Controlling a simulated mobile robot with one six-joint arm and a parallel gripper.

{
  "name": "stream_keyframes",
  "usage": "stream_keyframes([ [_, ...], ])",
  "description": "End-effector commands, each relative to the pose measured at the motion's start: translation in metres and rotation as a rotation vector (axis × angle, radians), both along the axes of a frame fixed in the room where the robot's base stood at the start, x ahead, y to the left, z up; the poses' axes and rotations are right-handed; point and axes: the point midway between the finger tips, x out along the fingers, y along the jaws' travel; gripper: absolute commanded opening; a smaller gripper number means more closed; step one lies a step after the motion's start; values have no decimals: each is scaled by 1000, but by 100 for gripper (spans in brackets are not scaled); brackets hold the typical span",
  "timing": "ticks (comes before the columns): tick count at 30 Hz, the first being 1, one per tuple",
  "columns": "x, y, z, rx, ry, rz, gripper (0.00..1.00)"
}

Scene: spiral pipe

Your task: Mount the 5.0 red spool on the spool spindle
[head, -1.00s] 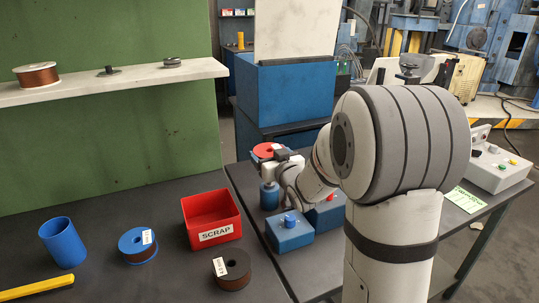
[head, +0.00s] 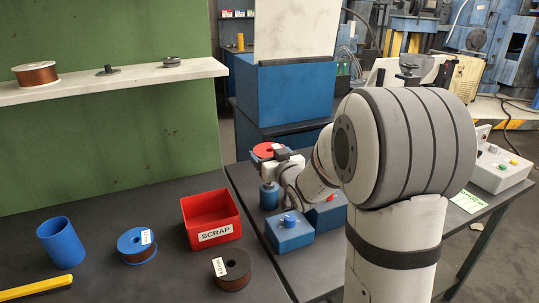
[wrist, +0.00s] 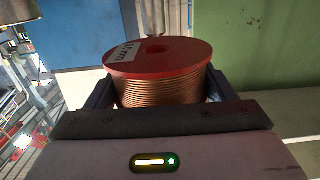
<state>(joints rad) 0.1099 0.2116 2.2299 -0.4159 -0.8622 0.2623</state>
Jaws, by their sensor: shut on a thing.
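The red spool (head: 264,150) has red flanges and copper wire, and shows small beyond my arm in the head view. In the wrist view the red spool (wrist: 158,60) sits upright between the two dark fingers of my gripper (wrist: 155,88), which is shut on it. My gripper (head: 277,156) is over the right-hand table in the head view, partly hidden by my arm. I cannot identify the spool spindle with certainty.
A blue spool (head: 137,246), a dark spool (head: 232,270), a red SCRAP bin (head: 211,219) and a blue cup (head: 62,243) stand on the left table. Blue boxes (head: 290,236) are below my gripper.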

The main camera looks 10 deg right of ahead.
Motion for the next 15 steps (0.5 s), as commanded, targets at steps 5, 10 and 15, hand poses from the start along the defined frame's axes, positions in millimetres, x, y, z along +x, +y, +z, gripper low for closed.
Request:
stream_keyframes([
  [5,0,0,-1,0,-5,0,28],
  [10,0,0,-4,0,-5,0,28],
  [15,0,0,-8,0,-5,0,28],
])
